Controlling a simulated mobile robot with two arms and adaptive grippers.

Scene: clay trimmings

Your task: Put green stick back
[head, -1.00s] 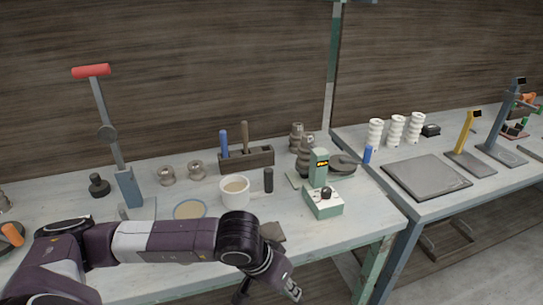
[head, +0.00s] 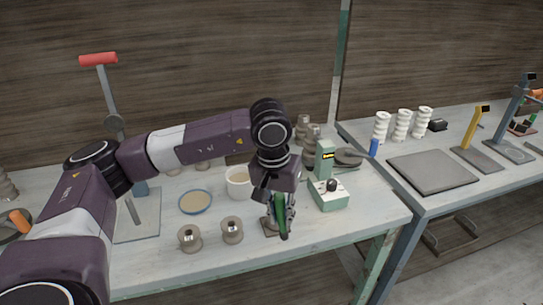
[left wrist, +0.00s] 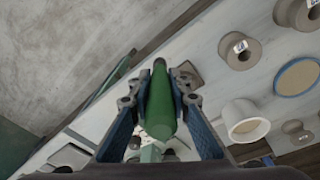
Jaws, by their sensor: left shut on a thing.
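My left gripper (head: 281,212) is shut on a green stick (head: 282,222) above the front part of the bench. In the left wrist view, the green stick (left wrist: 160,105) lies between the two fingers of the left gripper (left wrist: 162,82), with its tapered end showing. In the head view the stick is steeply upright, slightly tilted. A small dark square plate (head: 269,229) lies behind or below the gripper; I cannot tell if the stick touches it. My left arm hides the back of the bench, where the tool rack stood. My right gripper is not in view.
A white cup (head: 236,189) and a blue-rimmed dish (head: 195,202) stand left of the gripper. Spools (head: 232,231) stand at the front. A green device (head: 329,196) stands close on the right. The bench's right front corner is clear.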

